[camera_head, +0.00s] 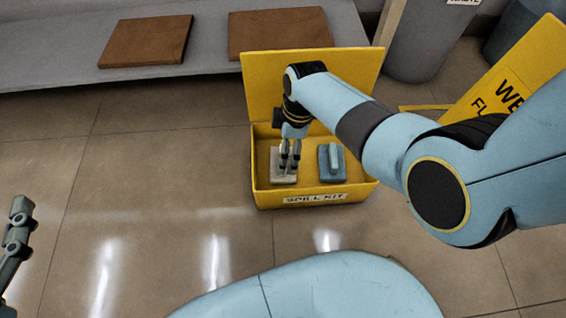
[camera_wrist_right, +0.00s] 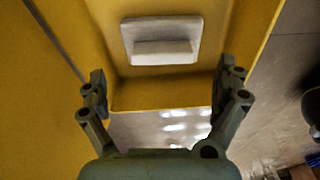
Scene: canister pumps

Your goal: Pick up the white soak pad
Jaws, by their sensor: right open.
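The white soak pad (camera_head: 283,179) lies in the left half of the yellow spill kit box (camera_head: 311,199). In the right wrist view the white soak pad (camera_wrist_right: 160,27) is a pale square with a raised bar across it. My right gripper (camera_head: 289,171) reaches down into the box at the pad and partly hides it. In the right wrist view my right gripper (camera_wrist_right: 163,84) has its fingers wide apart with nothing between them. Part of my left gripper (camera_head: 18,228) shows at the left edge, away from the box; its jaw opening is unclear.
A blue pad (camera_head: 325,162) with a raised bar lies right of the white one. The box's yellow lid (camera_head: 258,85) stands open behind. Brown boards (camera_head: 146,38) lie on a grey shelf (camera_head: 60,50). A yellow floor sign (camera_head: 515,75) and grey bin (camera_head: 425,40) stand at right.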

